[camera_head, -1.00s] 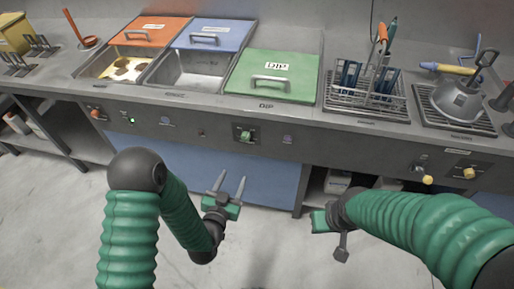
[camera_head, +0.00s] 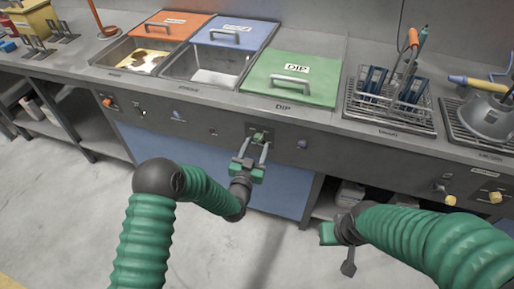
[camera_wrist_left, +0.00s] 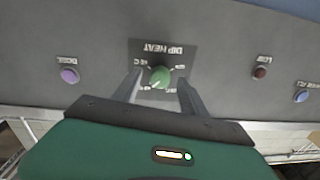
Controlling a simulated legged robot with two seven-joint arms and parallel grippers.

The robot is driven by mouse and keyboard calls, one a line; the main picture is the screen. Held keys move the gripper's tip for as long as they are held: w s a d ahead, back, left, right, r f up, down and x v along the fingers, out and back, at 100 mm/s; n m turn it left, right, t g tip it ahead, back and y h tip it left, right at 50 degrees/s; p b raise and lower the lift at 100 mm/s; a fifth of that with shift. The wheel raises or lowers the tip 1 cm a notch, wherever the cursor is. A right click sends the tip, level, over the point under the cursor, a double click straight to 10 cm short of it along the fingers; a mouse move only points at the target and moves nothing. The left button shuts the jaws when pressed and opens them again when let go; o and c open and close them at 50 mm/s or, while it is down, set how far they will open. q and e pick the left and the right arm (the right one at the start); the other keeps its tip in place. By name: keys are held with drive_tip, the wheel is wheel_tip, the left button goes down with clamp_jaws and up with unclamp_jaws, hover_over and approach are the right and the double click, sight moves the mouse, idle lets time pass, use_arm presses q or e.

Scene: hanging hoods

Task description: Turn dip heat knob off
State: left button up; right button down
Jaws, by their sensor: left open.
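The dip heat knob (camera_head: 258,137) is a small green knob on a dark plate on the counter's front panel, below the green DIP lid. In the left wrist view the knob (camera_wrist_left: 160,76) sits on the plate marked DIP HEAT, seen upside down. My left gripper (camera_head: 255,147) is open, with its fingers pointing at the panel, one on each side of the knob. In the left wrist view its fingertips (camera_wrist_left: 160,78) flank the knob with gaps on both sides.
The green DIP lid (camera_head: 292,80) covers a basin above the panel. A purple button (camera_wrist_left: 69,75) and a dark red indicator (camera_wrist_left: 260,72) flank the plate. A wire rack (camera_head: 390,105) stands right of the lid. Open floor lies in front of the counter.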

use_arm(q)
drive_tip(key=shift+w+a, duration=0.3)
drive_tip(key=shift+w, duration=0.1)
drive_tip(key=shift+d, duration=0.6)
drive_tip(key=c, duration=0.5)
drive_tip(key=shift+c, duration=1.1)
drive_tip(key=shift+a, duration=0.3)
clamp_jaws()
use_arm(e)
drive_tip(key=shift+a, duration=0.25)
use_arm(q)
drive_tip(key=shift+d, duration=0.1)
use_arm(e)
drive_tip(key=shift+d, duration=0.1)
use_arm(q)
drive_tip(key=shift+f, duration=0.1)
